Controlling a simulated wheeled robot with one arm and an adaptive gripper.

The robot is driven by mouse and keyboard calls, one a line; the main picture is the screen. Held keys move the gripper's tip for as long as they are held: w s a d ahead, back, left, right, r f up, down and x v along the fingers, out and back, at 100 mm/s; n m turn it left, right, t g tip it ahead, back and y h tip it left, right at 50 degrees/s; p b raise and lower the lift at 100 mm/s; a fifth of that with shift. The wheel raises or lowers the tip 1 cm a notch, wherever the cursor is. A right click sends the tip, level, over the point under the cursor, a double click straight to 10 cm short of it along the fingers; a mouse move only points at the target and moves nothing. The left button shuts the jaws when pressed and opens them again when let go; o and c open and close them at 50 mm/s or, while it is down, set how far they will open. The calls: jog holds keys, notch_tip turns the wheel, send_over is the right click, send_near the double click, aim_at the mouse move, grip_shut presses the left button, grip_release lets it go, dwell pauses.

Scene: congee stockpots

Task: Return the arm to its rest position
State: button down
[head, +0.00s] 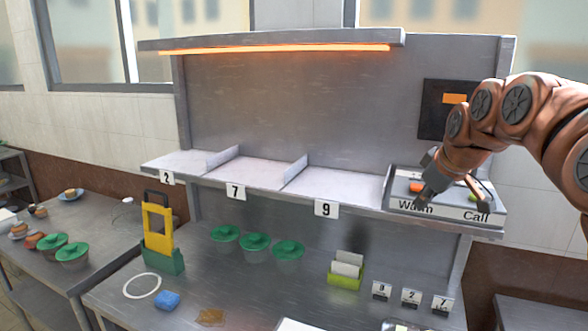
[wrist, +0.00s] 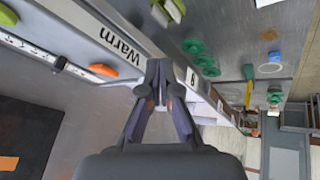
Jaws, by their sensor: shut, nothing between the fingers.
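My arm reaches in from the right in the head view, with my gripper (head: 424,197) low in front of the control box (head: 448,214). The gripper is dark and covers part of the "Warm" label. In the wrist view my gripper (wrist: 160,72) has its fingertips together with nothing between them. An orange button (head: 416,187) sits above "Warm" and a green button (head: 474,197) above "Call". The orange button also shows in the wrist view (wrist: 103,70), left of the fingers and apart from them. I cannot tell the exact gap to the box.
A shelf with bays 2, 7 and 9 (head: 326,208) runs left of the box, under a glowing orange lamp (head: 275,49).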

jog(key=s+a+f+m+g, duration=0.1)
jog(key=s+a+f, duration=0.25)
jog(key=s, duration=0.25)
jog(key=s+a+f+g, duration=0.2)
jog(key=s+a+f, duration=0.15)
jog(key=s, duration=0.25)
jog(key=s+a+f+m+g, duration=0.1)
jog(key=s+a+f, duration=0.1)
jog(key=s+f, duration=0.25)
jog(key=s+f+m+g, duration=0.1)
jog(key=s+f, duration=0.2)
jog(key=s, duration=0.4)
jog(key=s+f+m+g, duration=0.1)
jog(key=s+f, duration=0.3)
jog(key=s, duration=0.4)
jog(key=s+f+m+g+h, duration=0.1)
jog(key=s+f+m+g, duration=0.1)
jog(key=s, duration=0.5)
notch_tip(320, 180, down, 2)
jog(key=shift+s+a+f+m, duration=0.1)
jog(key=shift+s+a+m, duration=0.2)
jog(key=shift+m, duration=0.2)
